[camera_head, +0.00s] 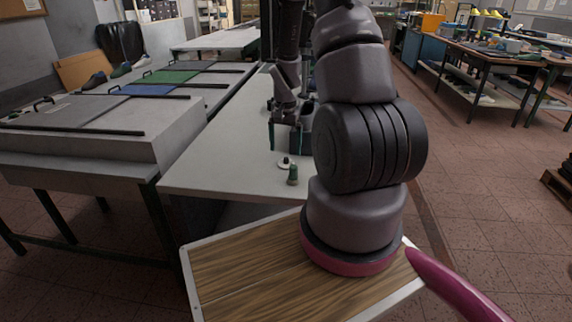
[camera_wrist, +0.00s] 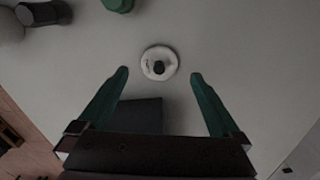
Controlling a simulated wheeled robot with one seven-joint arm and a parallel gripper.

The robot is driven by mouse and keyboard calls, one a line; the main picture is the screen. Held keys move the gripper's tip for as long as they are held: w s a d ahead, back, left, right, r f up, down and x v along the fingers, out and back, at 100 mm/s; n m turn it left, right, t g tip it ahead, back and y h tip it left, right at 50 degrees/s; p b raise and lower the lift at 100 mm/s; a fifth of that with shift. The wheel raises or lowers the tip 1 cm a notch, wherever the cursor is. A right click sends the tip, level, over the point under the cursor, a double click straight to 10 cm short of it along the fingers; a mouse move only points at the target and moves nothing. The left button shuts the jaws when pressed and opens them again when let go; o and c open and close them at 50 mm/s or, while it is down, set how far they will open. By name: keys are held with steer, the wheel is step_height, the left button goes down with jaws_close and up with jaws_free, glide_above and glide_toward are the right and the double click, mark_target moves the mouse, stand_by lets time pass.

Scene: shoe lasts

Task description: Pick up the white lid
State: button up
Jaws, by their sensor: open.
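The white lid (camera_wrist: 159,63) is a small round disc with a dark knob in its middle. It lies flat on the pale table (camera_wrist: 240,40). In the head view the lid (camera_head: 285,162) shows on the table near its front edge. My gripper (camera_wrist: 160,74) is open, with its two green fingers apart and nothing between them. In the wrist view the lid lies between and just beyond the fingertips.
In the wrist view a green object (camera_wrist: 118,4), a dark cylinder (camera_wrist: 44,12) and a round grey object (camera_wrist: 8,24) lie at the top left. The table right of the lid is clear.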

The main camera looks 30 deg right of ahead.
mark_target(286, 158)
step_height(286, 158, down, 5)
steer(key=shift+w+d+f, duration=0.1)
steer(key=shift+f, duration=0.05)
steer(key=shift+c, duration=0.3)
